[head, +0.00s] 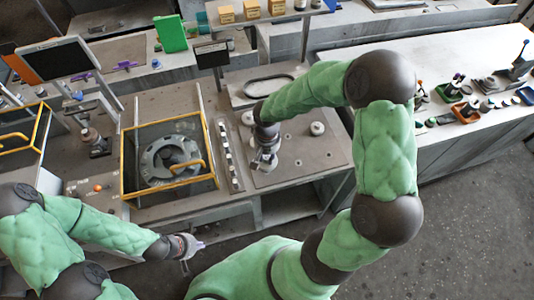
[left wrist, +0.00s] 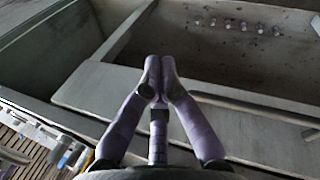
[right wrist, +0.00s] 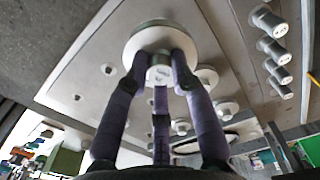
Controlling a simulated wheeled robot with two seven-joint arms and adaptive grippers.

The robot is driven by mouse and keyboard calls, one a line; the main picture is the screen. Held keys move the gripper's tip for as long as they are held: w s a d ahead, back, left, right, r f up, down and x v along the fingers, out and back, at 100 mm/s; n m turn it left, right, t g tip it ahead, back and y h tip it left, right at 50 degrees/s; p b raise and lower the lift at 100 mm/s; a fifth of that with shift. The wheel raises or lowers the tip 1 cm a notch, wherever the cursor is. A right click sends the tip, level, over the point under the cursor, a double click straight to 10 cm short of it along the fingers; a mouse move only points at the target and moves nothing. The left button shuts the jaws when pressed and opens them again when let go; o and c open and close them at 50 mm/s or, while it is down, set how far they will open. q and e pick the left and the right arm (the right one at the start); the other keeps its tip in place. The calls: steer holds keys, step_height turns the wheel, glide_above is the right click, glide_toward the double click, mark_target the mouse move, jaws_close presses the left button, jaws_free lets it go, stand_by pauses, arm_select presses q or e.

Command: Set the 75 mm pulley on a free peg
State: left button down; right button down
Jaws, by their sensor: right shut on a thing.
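My right gripper (head: 265,166) is over the grey peg plate (head: 325,152) in the head view. In the right wrist view its fingers (right wrist: 160,72) are shut on a pale round pulley (right wrist: 150,38), whose hub shows between the fingertips. I cannot tell whether the pulley touches the plate or a peg. Small bare pegs (right wrist: 107,68) stand on the plate in the right wrist view. Other pale pulleys (right wrist: 227,108) sit on it, one also seen in the head view (head: 317,128). My left gripper (left wrist: 158,80) is shut and empty, in front of the bench in the head view (head: 197,246).
A row of pale cylinders (head: 228,155) stands on a strip left of the plate. A yellow-framed enclosure (head: 124,165) holds a grey round housing (head: 170,160). A tray with an oval recess (head: 268,86) lies behind the plate. A white bench (head: 450,60) with small parts is at the right.

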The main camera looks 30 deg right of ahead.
mark_target(267, 163)
step_height(267, 163, down, 4)
steer(key=shift+r+b, duration=0.1)
steer(key=shift+b, duration=1)
steer(key=shift+f+b, duration=0.6)
steer(key=shift+b, duration=0.05)
steer(key=shift+f+b, duration=1.2)
steer(key=shift+b, duration=0.5)
stand_by(0.5)
steer(key=c, duration=1)
jaws_free()
steer(key=shift+r, duration=0.15)
steer(key=shift+r+p, duration=2.65)
steer(key=shift+r, duration=1.05)
